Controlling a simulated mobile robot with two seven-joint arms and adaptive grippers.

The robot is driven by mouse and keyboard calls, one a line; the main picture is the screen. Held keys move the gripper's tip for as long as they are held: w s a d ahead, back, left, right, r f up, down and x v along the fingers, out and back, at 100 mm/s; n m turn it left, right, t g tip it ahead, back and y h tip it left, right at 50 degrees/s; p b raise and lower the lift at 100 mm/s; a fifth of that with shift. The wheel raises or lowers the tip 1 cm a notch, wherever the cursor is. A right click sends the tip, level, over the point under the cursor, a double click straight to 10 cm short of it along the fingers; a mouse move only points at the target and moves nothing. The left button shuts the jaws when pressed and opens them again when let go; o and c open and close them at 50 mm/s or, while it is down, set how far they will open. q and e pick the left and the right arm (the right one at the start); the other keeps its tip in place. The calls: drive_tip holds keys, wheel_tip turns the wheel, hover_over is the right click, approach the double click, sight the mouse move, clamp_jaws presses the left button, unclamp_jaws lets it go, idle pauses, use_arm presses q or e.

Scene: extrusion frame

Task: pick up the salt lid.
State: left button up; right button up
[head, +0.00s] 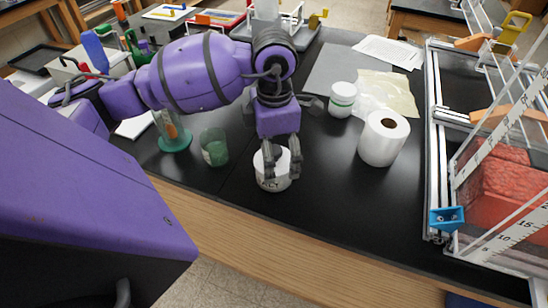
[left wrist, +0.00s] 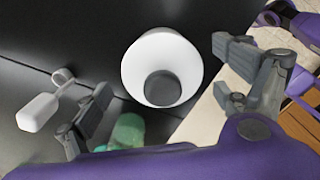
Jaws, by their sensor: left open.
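A short white salt container (head: 271,184), with part of its dark lettering showing, stands upright near the front edge of the black table. My left gripper (head: 282,172) points down over it with its fingers spread on either side. In the left wrist view the container (left wrist: 140,72) sits between the open fingers (left wrist: 163,84), with clear gaps to both. My right gripper is not in view.
A green glass (head: 214,148) stands left of the container and shows close to a finger in the wrist view (left wrist: 127,130). A metal frame (head: 436,130) bounds the right side.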

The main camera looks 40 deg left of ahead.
use_arm(q)
drive_tip(key=c, duration=1.1)
drive_tip(key=shift+r, duration=0.1)
